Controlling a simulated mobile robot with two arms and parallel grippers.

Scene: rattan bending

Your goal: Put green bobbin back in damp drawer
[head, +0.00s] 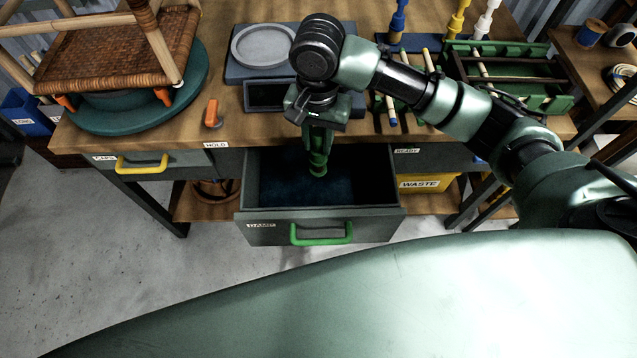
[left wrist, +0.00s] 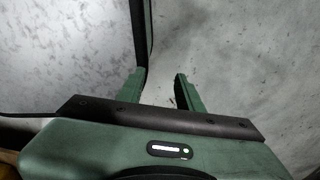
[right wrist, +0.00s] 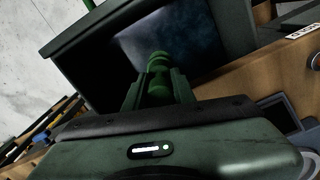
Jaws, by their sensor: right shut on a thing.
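The green bobbin (head: 318,163) hangs upright from my right gripper (head: 319,140), which is shut on it. The bobbin is over the open damp drawer (head: 372,228), inside its outline as seen from the head. The right wrist view shows the bobbin (right wrist: 159,75) between the fingers with the drawer's dark interior beyond. The drawer has a green handle (head: 321,234), a DAMP label and a dark blue floor. I cannot tell how high the bobbin is above that floor. My left gripper (left wrist: 162,85) is in the left wrist view only, fingers apart and empty, over grey floor.
A grey scale (head: 264,48) stands on the bench behind the drawer. A woven chair (head: 115,50) sits on a round teal stand at the left. A green rack (head: 535,75) and several colored bobbins are at the back right. A yellow WASTE bin (head: 428,184) is right of the drawer.

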